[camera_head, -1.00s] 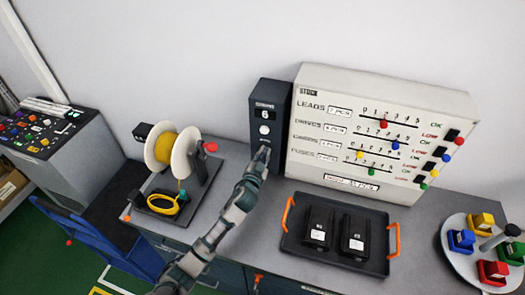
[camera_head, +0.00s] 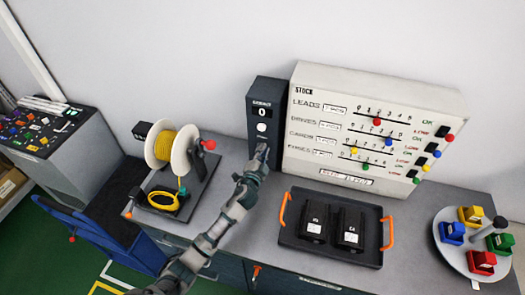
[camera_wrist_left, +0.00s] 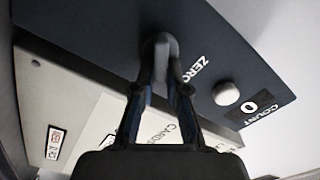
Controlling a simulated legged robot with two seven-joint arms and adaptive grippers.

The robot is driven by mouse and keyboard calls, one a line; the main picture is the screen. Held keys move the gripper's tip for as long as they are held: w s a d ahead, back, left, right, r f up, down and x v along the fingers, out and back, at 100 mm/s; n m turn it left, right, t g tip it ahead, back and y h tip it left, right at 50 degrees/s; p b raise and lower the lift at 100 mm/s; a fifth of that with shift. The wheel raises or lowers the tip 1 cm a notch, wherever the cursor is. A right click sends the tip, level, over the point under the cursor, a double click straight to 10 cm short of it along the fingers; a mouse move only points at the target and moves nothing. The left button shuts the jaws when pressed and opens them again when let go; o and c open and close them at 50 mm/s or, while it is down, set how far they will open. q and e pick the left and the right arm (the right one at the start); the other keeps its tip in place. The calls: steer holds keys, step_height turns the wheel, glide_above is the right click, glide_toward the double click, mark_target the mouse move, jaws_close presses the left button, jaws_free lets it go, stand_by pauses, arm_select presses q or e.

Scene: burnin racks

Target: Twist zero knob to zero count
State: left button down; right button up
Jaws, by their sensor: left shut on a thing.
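The dark counter box (camera_head: 266,110) stands upright on the bench, left of the white stock board. Its window reads 0 in the head view, and the count window (camera_wrist_left: 249,107) also reads 0 in the left wrist view. A round white button (camera_head: 261,127) sits below the window. The knob is hidden in the head view. My right gripper is not in view.
The white stock board (camera_head: 320,80) with sliders stands right of the box. A black tray (camera_head: 290,235) with orange handles holds two black cases. A yellow cable spool (camera_head: 180,150) stands left, and a round turntable (camera_head: 450,257) with coloured blocks stands right.

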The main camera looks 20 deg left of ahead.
arm_select(q)
steer(key=shift+r, duration=0.1)
steer(key=c, duration=1.2)
jaws_free()
steer(key=shift+w+d, duration=0.1)
steer(key=s, duration=1.2)
steer(key=shift+a+f, duration=0.2)
steer(key=shift+f, duration=0.1)
